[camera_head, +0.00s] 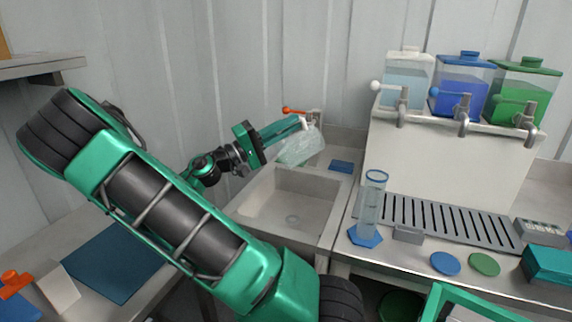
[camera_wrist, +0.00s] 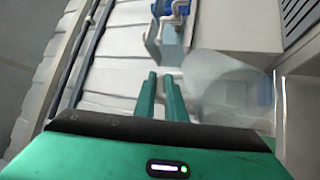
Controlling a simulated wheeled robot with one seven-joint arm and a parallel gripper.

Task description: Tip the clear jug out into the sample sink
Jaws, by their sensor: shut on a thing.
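The clear jug (camera_head: 300,148) is pale and see-through. My gripper (camera_head: 303,123) is shut on it and holds it over the back part of the sample sink (camera_head: 250,213). The jug looks strongly tilted, with its body down and to the left of the fingertips. I cannot tell how much liquid is in it. The grey sink basin below looks empty, with a round drain in its floor. In the wrist view the jug (camera_wrist: 232,92) shows as a blurred clear shape right of my gripper's fingers (camera_wrist: 161,82).
A tap with an orange lever (camera_head: 291,110) stands close behind the jug. A clear measuring cylinder (camera_head: 371,205) stands right of the sink. Three dispensers with taps (camera_head: 462,85) stand at the back right.

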